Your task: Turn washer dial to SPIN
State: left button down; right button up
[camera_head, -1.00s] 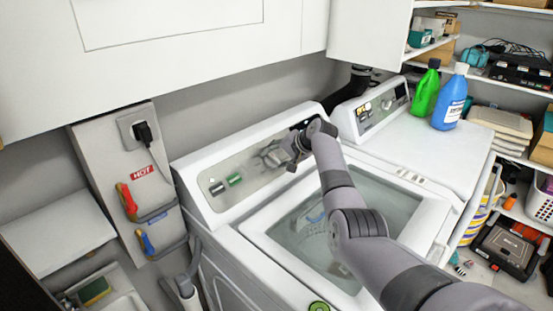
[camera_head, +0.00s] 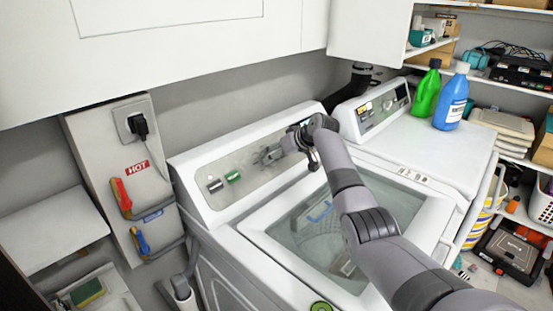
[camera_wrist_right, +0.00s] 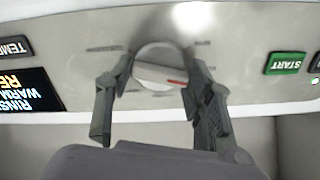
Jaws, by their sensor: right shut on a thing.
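The washer (camera_head: 215,165) stands in the middle of the head view, with its sloped control panel at the back. The dial (camera_wrist_right: 153,76) is a round, pale knob with a raised bar and a red mark, which points right in the wrist view. My right gripper (camera_wrist_right: 158,68) is shut on the dial, one finger on each side. In the head view my right gripper (camera_head: 276,153) reaches the panel and largely hides the dial. The display (camera_wrist_right: 20,92) shows upside-down "RINS", "WARM" and "RE", partly cut off. My left gripper is not in view.
A green START button (camera_wrist_right: 285,63) lies beside the dial. The washer's glass lid (camera_head: 315,230) is below my right arm. A dryer (camera_head: 425,145) with green (camera_head: 425,90) and blue (camera_head: 451,98) bottles stands at right. White cabinets (camera_head: 190,50) hang above.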

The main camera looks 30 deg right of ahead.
jog(key=n+b, duration=0.1)
jog(key=n, duration=0.3)
jog(key=shift+f+n+b, duration=0.15)
jog(key=shift+n+b, duration=0.15)
jog(key=shift+b, duration=0.1)
jog(key=shift+n+b, duration=0.7)
jog(key=shift+n, duration=1.6)
jog(key=o, duration=1.2)
jog(key=shift+d+r, duration=0.1)
jog(key=shift+r, duration=0.15)
jog(key=v, duration=1.1)
jog(key=shift+s+d+r, duration=0.1)
jog(key=shift+s+r, duration=0.05)
jog(key=shift+s, duration=0.2)
